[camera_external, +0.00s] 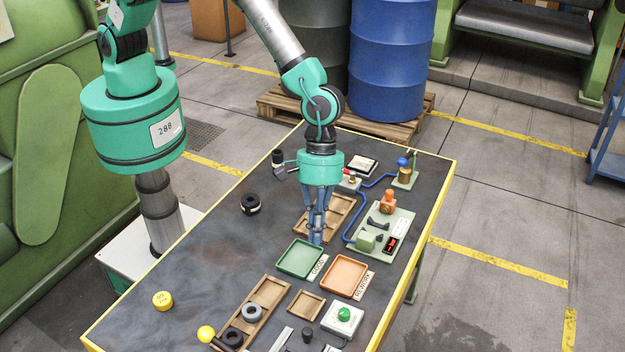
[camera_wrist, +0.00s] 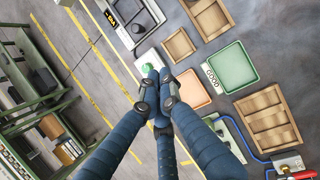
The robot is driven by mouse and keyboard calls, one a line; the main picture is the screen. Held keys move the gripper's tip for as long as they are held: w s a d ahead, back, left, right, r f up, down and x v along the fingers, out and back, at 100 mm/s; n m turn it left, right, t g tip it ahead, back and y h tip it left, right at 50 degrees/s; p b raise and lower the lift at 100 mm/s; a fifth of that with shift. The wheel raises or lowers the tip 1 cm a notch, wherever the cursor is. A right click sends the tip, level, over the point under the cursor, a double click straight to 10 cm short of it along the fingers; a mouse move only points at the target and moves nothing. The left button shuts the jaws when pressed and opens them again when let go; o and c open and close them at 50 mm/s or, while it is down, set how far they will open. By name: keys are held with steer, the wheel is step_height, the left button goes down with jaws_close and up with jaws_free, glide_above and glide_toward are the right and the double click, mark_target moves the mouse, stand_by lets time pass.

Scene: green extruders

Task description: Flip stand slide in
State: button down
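My gripper (camera_external: 316,240) points down over the middle of the table, by the green tray (camera_external: 300,257) marked GOOD. In the wrist view my gripper's fingers (camera_wrist: 158,78) meet at their tips, with nothing visible between them. A dark ring-shaped part (camera_external: 250,204) lies on the table left of the gripper. A partitioned wooden tray (camera_external: 340,210) stands behind the gripper and also shows in the wrist view (camera_wrist: 268,120). Which part is the task's stand is unclear.
An orange tray (camera_external: 344,276) marked REWORK is beside the green one. A small wooden tray (camera_external: 306,305), a green button box (camera_external: 342,318) and a fixture plate (camera_external: 397,228) with a blue hose crowd the right. A yellow weight (camera_external: 162,300) stands front left; the left table area is mostly clear.

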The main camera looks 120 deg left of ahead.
step_height(320, 180, down, 7)
steer(key=w+d+n+p, duration=0.1)
steer(key=d+n+p, duration=0.1)
steer(key=shift+w+d, duration=0.25)
stand_by(0.3)
steer(key=x, duration=1)
steer(key=shift+s+f+p, duration=0.1)
steer(key=shift+s+p, duration=0.15)
steer(key=shift+p, duration=0.05)
steer(key=shift+w+d, duration=0.2)
steer(key=shift+d, duration=0.35)
steer(key=shift+w+d, duration=0.15)
steer(key=shift+d, duration=0.35)
steer(key=shift+w+d+p, duration=0.2)
steer(key=shift+d+p, duration=0.1)
steer(key=shift+d, duration=0.55)
